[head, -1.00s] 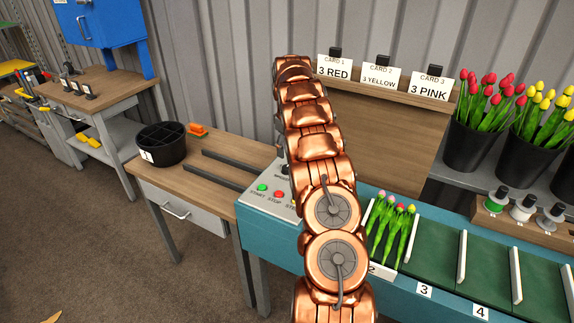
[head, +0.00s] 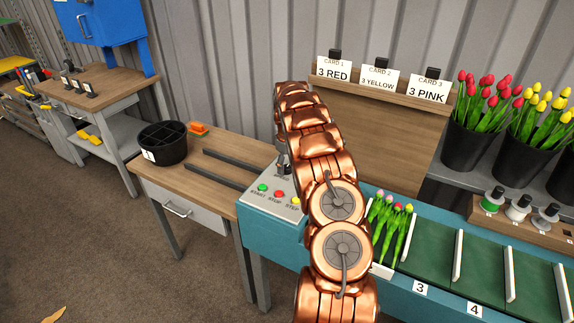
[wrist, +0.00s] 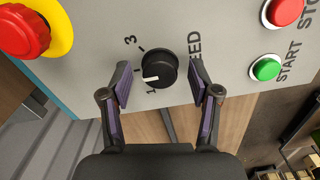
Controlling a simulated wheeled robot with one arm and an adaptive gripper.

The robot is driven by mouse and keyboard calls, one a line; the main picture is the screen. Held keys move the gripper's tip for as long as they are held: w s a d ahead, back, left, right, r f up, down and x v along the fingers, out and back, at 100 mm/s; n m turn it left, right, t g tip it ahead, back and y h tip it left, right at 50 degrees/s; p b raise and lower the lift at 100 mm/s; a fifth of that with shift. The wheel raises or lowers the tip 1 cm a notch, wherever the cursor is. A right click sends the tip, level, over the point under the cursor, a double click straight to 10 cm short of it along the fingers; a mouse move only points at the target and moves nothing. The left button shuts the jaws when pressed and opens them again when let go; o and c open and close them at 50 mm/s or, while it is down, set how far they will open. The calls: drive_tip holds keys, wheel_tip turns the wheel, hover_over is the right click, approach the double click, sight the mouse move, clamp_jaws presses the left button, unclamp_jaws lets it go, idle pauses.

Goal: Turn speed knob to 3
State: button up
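The black speed knob (wrist: 158,68) sits on the grey control panel (wrist: 95,52) in the wrist view. Its white pointer points left and slightly down, on the side where the printed 1 and 3 are; the 3 is further up. The SPEED lettering is partly hidden by a finger. My gripper (wrist: 161,82) is open, with one purple-padded finger on each side of the knob and a gap on both sides. In the head view the panel (head: 262,207) shows left of my copper arm, which hides most of my gripper and the knob.
A green START button (wrist: 265,69), a red STOP button (wrist: 284,10) and a red emergency button (wrist: 24,30) flank the knob. A tulip bunch (head: 391,225) lies on the conveyor (head: 432,251) right of my arm. A black divided bucket (head: 162,144) stands on the left table.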

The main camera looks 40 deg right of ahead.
drive_tip(key=c, duration=1.1)
drive_tip(key=shift+f+b, duration=0.15)
drive_tip(key=shift+b, duration=0.25)
drive_tip(key=shift+a+f+m+b, duration=0.1)
drive_tip(key=shift+f+m+b, duration=0.1)
drive_tip(key=shift+m+b, duration=1.7)
drive_tip(key=shift+b, duration=0.4)
drive_tip(key=m+b, duration=0.3)
drive_tip(key=m, duration=0.1)
drive_tip(key=shift+r, duration=0.15)
drive_tip(key=shift+r+m+b, duration=0.15)
drive_tip(key=shift+m+b, duration=1.05)
drive_tip(key=shift+m, duration=0.9)
